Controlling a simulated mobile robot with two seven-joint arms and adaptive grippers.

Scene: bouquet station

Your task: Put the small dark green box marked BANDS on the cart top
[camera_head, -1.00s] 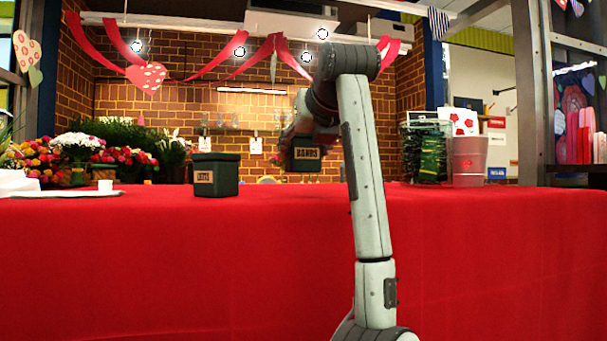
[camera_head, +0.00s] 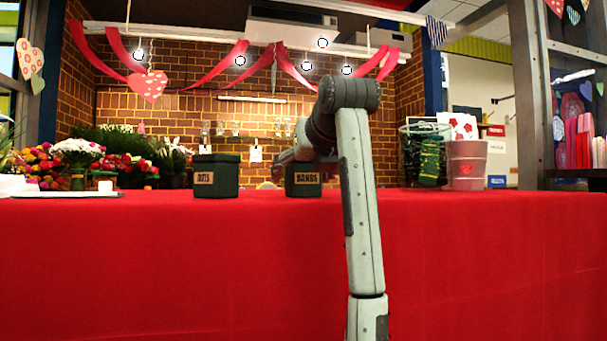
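The small dark green box marked BANDS (camera_head: 304,190) is at the height of the red-covered tabletop, right of a like box marked DOTS (camera_head: 217,177). It looks upright. I cannot tell whether it rests on the table or hangs just above it. My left gripper (camera_head: 287,156) is at its upper left side, small and partly behind my own arm. The fingertips are not clear, so I cannot tell whether they are closed on the box. My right gripper is out of view. I see no cart top in this view.
The red-covered table (camera_head: 150,260) spans the picture. Flowers (camera_head: 78,155) and a white tray (camera_head: 75,194) stand at left. A wire basket with green contents (camera_head: 425,155) and a pinkish bucket (camera_head: 466,163) stand at right. The table between my arm and the basket looks clear.

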